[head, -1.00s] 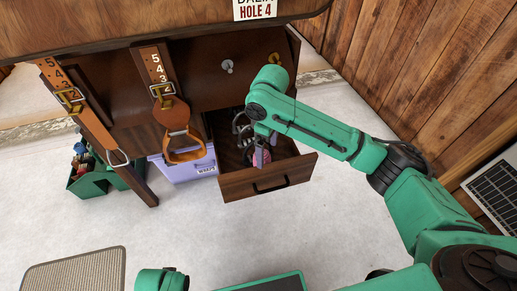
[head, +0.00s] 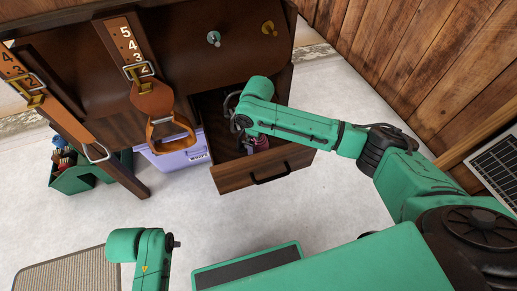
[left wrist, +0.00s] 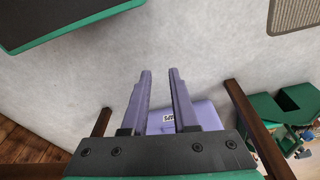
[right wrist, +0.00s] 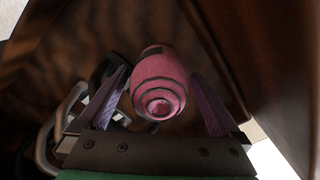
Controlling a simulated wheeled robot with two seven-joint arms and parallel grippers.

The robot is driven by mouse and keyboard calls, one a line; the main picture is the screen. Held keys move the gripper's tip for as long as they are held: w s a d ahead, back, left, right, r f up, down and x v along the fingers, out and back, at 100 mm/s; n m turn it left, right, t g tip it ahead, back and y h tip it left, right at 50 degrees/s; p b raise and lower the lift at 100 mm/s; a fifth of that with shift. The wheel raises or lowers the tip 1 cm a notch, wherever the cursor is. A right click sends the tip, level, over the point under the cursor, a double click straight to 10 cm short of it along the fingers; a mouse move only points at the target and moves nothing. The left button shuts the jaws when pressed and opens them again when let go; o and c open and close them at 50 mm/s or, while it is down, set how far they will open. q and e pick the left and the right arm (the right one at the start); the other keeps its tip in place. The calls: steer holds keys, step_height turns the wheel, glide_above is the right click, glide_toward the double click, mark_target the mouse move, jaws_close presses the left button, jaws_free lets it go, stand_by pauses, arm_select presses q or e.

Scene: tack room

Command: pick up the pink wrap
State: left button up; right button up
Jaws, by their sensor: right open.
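The pink wrap (right wrist: 160,80) is a roll with dark spiral lines on its end. In the right wrist view it lies between the fingers of my right gripper (right wrist: 160,95), which are open with a gap showing at each side. In the head view a bit of pink (head: 260,143) shows inside the open wooden drawer (head: 240,178), below my right wrist, which hides most of it. My left gripper (left wrist: 159,75) is open and empty above the floor in the left wrist view; its fingers cannot be made out in the head view.
Grey metal rings (right wrist: 60,125) lie close beside the right gripper in the drawer. Drawer walls are near. A lilac bin (head: 178,157) and a green caddy (head: 80,178) stand on the floor. A strap with a stirrup (head: 155,100) hangs left of the drawer.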

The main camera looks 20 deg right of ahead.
steer(key=shift+f, duration=0.65)
steer(key=c, duration=1.3)
steer(key=shift+r, duration=0.15)
